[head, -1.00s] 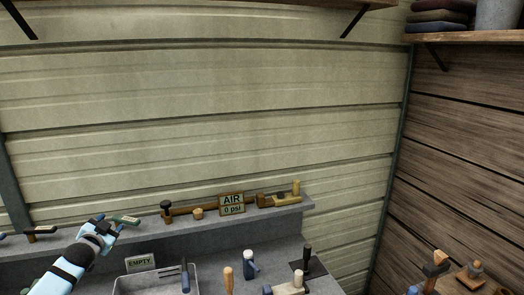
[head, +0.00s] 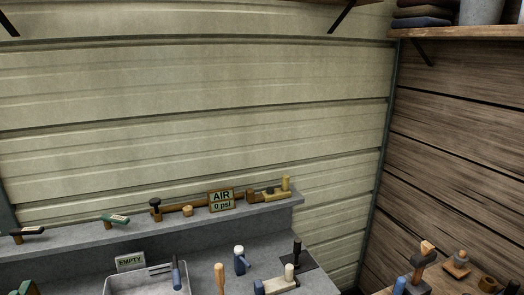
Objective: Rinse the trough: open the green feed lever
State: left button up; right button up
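The green feed lever (head: 118,219) sits on the back ledge at the left, on a small brown fitting. Its handle points to the right, lying roughly along the ledge. Nothing touches it. The grey trough (head: 110,284) stands below on the bench, cut off by the lower edge, with a sign (head: 130,262) reading EMPTY behind it. A blue-handled tool (head: 176,273) is at the trough. Neither of my grippers can be made out in the head view.
A black-handled lever (head: 28,232) is left on the ledge (head: 70,240). An AIR sign (head: 221,201) reading 0 psi and a yellow lever (head: 275,193) are to the right. Several upright tools stand on the bench right of the trough. A dark greenish thing (head: 24,288) at lower left is unclear.

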aim_at(107, 218)
jog(key=i+j+u, duration=0.1)
jog(key=u, duration=1.55)
